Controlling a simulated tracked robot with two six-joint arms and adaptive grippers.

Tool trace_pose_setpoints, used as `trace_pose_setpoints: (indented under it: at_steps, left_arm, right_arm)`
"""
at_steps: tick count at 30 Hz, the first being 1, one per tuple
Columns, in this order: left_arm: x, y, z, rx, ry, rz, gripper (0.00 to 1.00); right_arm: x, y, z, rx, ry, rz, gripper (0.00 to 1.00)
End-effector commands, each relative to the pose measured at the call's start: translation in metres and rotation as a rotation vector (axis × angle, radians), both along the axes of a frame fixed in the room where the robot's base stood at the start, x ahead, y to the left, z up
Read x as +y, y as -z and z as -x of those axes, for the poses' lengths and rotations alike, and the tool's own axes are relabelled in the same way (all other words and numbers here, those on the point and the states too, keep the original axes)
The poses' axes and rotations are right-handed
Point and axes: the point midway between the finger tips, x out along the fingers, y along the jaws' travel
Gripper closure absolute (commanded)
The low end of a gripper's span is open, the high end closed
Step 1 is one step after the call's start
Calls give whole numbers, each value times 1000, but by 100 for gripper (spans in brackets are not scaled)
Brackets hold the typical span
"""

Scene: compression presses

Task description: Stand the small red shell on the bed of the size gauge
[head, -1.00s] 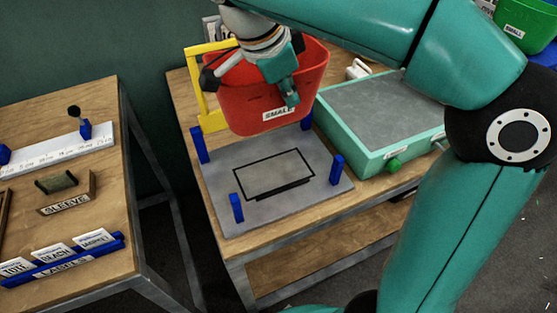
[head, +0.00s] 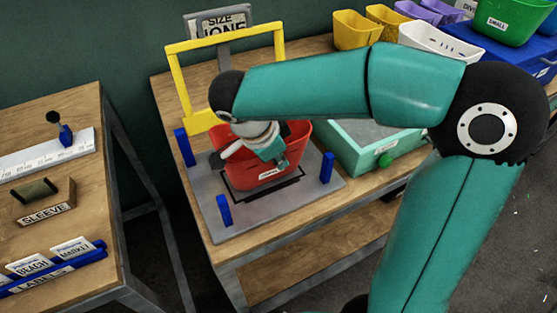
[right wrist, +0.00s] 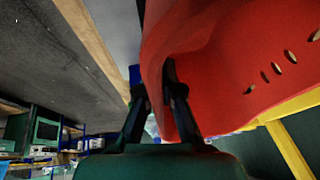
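The small red shell (head: 298,140), a tapered red bin with a white label, is upright over the grey bed (head: 265,212) of the size gauge. Its base is within or just above the black rectangle on the bed; I cannot tell if it touches. The gauge has a yellow frame (head: 180,90) behind the shell and blue corner posts. My right gripper (head: 280,160) is on the shell's near wall, partly hiding it. In the right wrist view the gripper's fingers (right wrist: 157,95) are closed at the red wall (right wrist: 225,60). My left gripper is not in view.
A teal box with a grey top (head: 375,140) stands right of the gauge. Blue posts (head: 327,168) rise at the bed's corners. Yellow, purple, white and green bins stand at the back right. A separate table at left holds a ruler, a sleeve holder (head: 45,213) and labels.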

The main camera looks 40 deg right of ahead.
Motion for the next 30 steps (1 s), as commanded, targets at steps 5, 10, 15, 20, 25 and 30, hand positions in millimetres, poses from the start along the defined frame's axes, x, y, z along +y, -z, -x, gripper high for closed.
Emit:
trace_pose_setpoints:
  at_steps: [5, 10, 15, 20, 25, 30]
  left_arm:
    - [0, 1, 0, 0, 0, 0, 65]
    - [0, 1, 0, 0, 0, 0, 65]
    - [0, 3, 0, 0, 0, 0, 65]
    - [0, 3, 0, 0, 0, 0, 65]
    - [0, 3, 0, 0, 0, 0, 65]
    - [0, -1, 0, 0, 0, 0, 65]
  right_arm:
    - [0, 6, 0, -1, 2, -1, 100]
    - [0, 6, 0, -1, 1, -1, 100]
    - [0, 7, 0, 0, 1, 0, 81]
    - [0, 7, 0, 0, 1, 0, 69]
    - [0, 7, 0, 0, 1, 0, 69]
    - [2, 2, 0, -2, -1, 0, 69]
